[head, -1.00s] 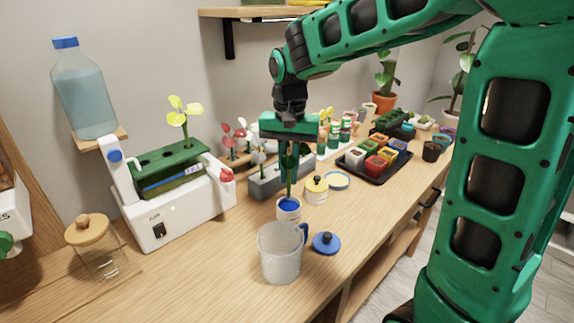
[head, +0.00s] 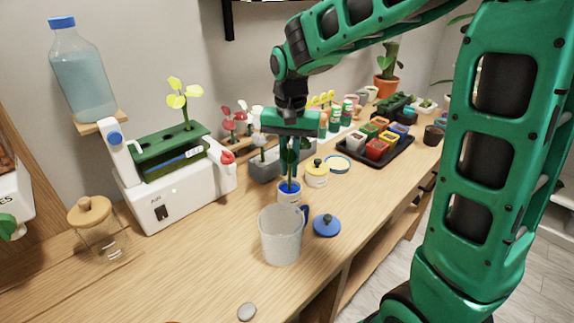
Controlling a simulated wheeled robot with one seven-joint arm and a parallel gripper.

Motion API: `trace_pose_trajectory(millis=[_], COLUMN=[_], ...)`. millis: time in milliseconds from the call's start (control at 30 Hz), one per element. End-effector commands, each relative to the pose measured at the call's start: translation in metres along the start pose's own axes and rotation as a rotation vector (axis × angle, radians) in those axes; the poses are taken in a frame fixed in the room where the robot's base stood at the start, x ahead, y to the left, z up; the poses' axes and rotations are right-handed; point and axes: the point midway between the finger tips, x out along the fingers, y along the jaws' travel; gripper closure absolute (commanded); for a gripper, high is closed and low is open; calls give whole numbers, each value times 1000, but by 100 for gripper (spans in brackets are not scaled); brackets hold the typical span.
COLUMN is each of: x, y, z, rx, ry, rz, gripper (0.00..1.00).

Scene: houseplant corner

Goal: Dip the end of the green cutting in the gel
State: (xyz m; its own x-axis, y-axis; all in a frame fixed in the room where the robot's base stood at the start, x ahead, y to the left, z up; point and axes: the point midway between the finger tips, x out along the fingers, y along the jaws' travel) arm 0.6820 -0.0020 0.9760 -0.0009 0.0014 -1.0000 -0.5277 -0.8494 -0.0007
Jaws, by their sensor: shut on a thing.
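My gripper (head: 289,142) is shut on the green cutting (head: 289,165), whose dark leaves hang just below the jaws. Its stem points straight down over a small white pot (head: 290,198) with blue gel (head: 284,187) at its top. The stem's lower end meets the blue surface in the picture and appears to be in the gel; how deep it goes is hidden. A blue lid (head: 327,225) with a knob lies on the table to the right of the pot.
A grey mug (head: 280,238) stands close in front of the pot. A yellow-lidded pot (head: 317,174) stands just behind it to the right. A white machine (head: 185,190) with a green rack is at left. A black tray (head: 385,155) of colored pots is at right. The front left wood is mostly clear.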

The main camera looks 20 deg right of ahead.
Motion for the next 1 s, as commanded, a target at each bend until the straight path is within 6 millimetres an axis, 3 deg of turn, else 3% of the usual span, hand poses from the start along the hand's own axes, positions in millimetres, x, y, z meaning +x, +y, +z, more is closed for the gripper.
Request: trace_pose_trajectory(millis=[1000], x=[8], y=[0], z=[0], rx=[1], ry=[-1], rz=[1], gripper=[100])
